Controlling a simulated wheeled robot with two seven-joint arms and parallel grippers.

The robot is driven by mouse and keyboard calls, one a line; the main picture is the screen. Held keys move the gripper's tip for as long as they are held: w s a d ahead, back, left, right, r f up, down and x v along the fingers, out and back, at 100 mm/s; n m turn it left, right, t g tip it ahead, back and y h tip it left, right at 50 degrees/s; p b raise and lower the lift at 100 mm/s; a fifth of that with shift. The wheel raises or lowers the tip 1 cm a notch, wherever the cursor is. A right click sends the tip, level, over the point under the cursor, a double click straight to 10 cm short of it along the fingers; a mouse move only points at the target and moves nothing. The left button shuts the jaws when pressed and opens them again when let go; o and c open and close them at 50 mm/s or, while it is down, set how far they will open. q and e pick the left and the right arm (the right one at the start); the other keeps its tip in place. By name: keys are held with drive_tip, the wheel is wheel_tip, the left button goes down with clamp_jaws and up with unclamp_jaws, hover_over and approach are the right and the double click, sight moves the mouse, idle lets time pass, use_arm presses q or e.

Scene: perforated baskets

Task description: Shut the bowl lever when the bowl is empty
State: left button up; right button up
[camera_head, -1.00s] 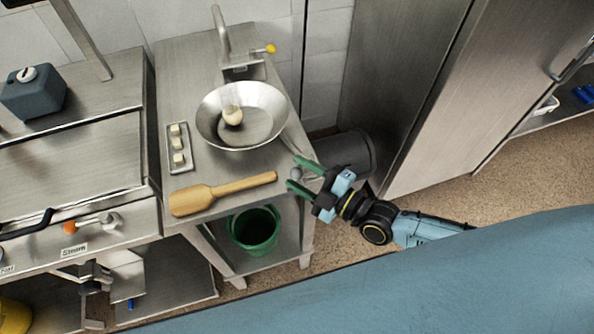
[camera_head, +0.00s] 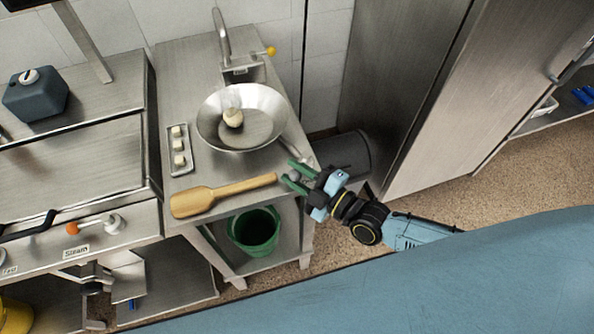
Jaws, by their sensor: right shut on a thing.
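The metal bowl (camera_head: 210,135) sits on the steel counter in the head view. A pale round thing (camera_head: 233,117) with a whitish upper part shows inside it; I cannot tell what it is. The bowl lever (camera_head: 293,146) runs from the bowl's right side toward the counter's front right corner and ends in a grey ball knob. My right gripper (camera_head: 295,174) is shut on this knob, its green fingers on either side of it. The fingers and gripper body partly hide the knob. My left gripper is not in view.
A wooden paddle (camera_head: 195,202) lies in front of the bowl. A small tray (camera_head: 171,150) with pale cubes is to its left. A green bucket (camera_head: 255,245) sits on the shelf below, and a dark bin (camera_head: 345,155) stands right of the counter.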

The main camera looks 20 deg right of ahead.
drive_tip(key=shift+w+a+r+m+t+h+p, duration=0.1)
drive_tip(key=shift+a+r+m+t+h+p, duration=0.1)
drive_tip(key=shift+m+h+p, duration=0.25)
drive_tip(key=shift+w+a+r+m+t+h+p, duration=0.15)
drive_tip(key=shift+t+h+p, duration=0.1)
drive_tip(key=shift+p, duration=0.25)
drive_tip(key=shift+w+a+f+m+t+h+p, duration=0.1)
drive_tip(key=shift+m+t+h+p, duration=0.25)
drive_tip(key=shift+h+p, duration=0.2)
drive_tip(key=shift+w+f+m+t+h+p, duration=0.1)
drive_tip(key=shift+m+t+h+p, duration=0.1)
drive_tip(key=shift+m+h+p, duration=0.3)
drive_tip(key=shift+w+a+m+t+h+p, duration=0.15)
drive_tip(key=shift+m+h+p, duration=0.1)
drive_tip(key=shift+h, duration=0.25)
drive_tip(key=shift+w+m+t+h+p, duration=0.1)
drive_tip(key=shift+m+t+h+p, duration=0.1)
drive_tip(key=shift+h, duration=0.25)
drive_tip(key=shift+w+a+m+h+p, duration=0.1)
drive_tip(key=shift+w+m+h+p, duration=0.2)
drive_tip(key=shift+m+h, duration=0.5)
drive_tip(key=shift+f, duration=0.15)
drive_tip(key=o, duration=0.9)
drive_tip(key=shift+s, duration=0.1)
drive_tip(key=shift+s+f, duration=0.1)
drive_tip(key=shift+f, duration=0.05)
